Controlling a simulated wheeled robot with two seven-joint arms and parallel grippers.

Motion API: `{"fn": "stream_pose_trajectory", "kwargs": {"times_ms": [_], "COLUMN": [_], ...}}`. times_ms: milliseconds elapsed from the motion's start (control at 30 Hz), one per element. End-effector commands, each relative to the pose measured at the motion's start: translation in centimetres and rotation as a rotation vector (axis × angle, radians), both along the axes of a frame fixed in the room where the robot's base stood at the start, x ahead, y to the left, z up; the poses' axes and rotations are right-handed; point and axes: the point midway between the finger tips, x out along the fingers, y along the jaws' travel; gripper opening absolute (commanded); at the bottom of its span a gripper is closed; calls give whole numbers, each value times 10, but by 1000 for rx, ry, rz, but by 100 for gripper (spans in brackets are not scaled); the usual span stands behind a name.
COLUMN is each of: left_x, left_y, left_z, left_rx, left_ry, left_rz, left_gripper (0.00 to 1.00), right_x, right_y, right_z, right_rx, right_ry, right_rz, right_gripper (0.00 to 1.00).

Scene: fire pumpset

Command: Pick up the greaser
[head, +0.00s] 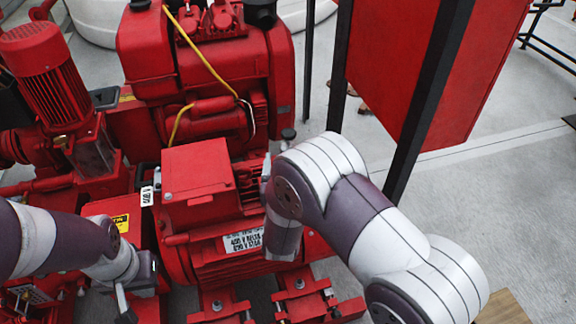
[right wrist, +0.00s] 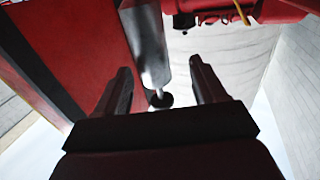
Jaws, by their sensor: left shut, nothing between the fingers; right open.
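I cannot identify the greaser with certainty. In the right wrist view a grey metallic bar (right wrist: 147,45) with a small dark round piece (right wrist: 161,100) at its lower end shows between the fingers; I cannot tell whether it is the greaser or how far away it is. My right gripper (right wrist: 160,65) is open, and nothing is seen clamped in it. In the head view my right arm hides that gripper. My left gripper (head: 134,298) is shut and empty at the lower left, in front of the red pumpset. A small dark knob (head: 288,134) stands beside my right arm.
A red motor (head: 197,172) with a white voltage label fills the middle. A red engine (head: 195,65) stands behind it, and a red vertical motor (head: 48,75) at the left. A red cabinet (head: 425,65) on dark posts stands at the right. The grey floor (head: 500,190) there is clear.

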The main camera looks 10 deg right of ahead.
Motion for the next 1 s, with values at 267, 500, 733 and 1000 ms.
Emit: {"fn": "stream_pose_trajectory", "kwargs": {"times_ms": [267, 500, 733, 1000], "left_x": [0, 0, 0, 0], "left_y": [0, 0, 0, 0], "left_z": [-16, -17, -16, -16], "left_rx": [0, 0, 0, 0], "left_ry": [0, 0, 0, 0], "left_rz": [0, 0, 0, 0], "left_gripper": [0, 0, 0, 0], "right_x": [40, 53, 52, 52], "right_y": [-20, -23, -23, -23], "right_z": [3, 6, 5, 6], "right_rx": [1, -1, -1, 0], "right_ry": [-1, 1, 1, -1], "right_rz": [-1, 2, 1, 1], "right_gripper": [70, 70, 21, 3]}}
